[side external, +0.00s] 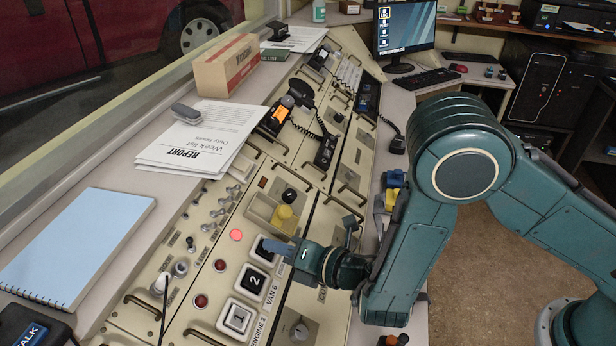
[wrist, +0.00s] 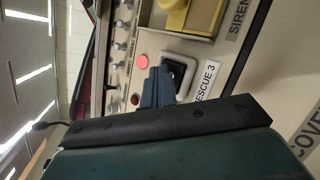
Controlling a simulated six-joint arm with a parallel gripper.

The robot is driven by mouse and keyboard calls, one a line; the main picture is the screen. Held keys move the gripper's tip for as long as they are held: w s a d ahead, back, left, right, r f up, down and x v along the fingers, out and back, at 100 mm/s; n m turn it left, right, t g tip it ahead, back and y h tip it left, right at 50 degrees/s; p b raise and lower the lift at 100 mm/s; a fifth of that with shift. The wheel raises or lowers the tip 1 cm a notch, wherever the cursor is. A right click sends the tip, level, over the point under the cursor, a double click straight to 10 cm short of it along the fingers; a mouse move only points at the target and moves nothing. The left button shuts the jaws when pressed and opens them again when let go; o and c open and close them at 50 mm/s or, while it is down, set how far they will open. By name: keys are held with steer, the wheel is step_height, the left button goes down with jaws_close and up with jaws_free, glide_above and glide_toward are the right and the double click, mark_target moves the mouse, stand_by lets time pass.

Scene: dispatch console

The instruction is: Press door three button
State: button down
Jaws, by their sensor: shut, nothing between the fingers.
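The door three button (side external: 261,256) is a dark square in a white frame, above the buttons marked 2 (side external: 252,282) and 1 (side external: 237,318). My gripper (side external: 268,246) is shut and empty, its fingertips at that button and covering much of it. In the wrist view the fingertips (wrist: 158,72) overlap the edge of the dark button (wrist: 179,71), beside a label reading RESCUE 3 (wrist: 207,80). I cannot tell whether they press on it. The round lamp (side external: 236,235) beside this button glows bright red; the lamps by 2 (side external: 220,265) and 1 (side external: 200,300) are dark red.
A yellow knob (side external: 284,217) in a recessed tray stands just beyond the button. Small metal toggles (side external: 222,205) line the panel to the left. A corded handset (side external: 301,94), papers (side external: 203,138) and a cardboard box (side external: 227,65) lie farther back.

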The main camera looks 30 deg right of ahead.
steer(key=shift+f, duration=0.2)
stand_by(0.4)
steer(key=shift+r, duration=0.15)
steer(key=shift+s+d+r, duration=0.3)
steer(key=shift+r, duration=0.5)
steer(key=shift+s+d+r, duration=0.3)
steer(key=shift+s+r, duration=0.05)
steer(key=shift+r, duration=0.3)
steer(key=shift+s+d+r, duration=0.3)
steer(key=shift+d+r, duration=0.05)
steer(key=shift+r, duration=0.3)
steer(key=shift+s+d+r, duration=0.3)
steer(key=shift+s+r, duration=0.05)
steer(key=shift+r, duration=0.45)
step_height(320, 180, up, 8)
stand_by(0.6)
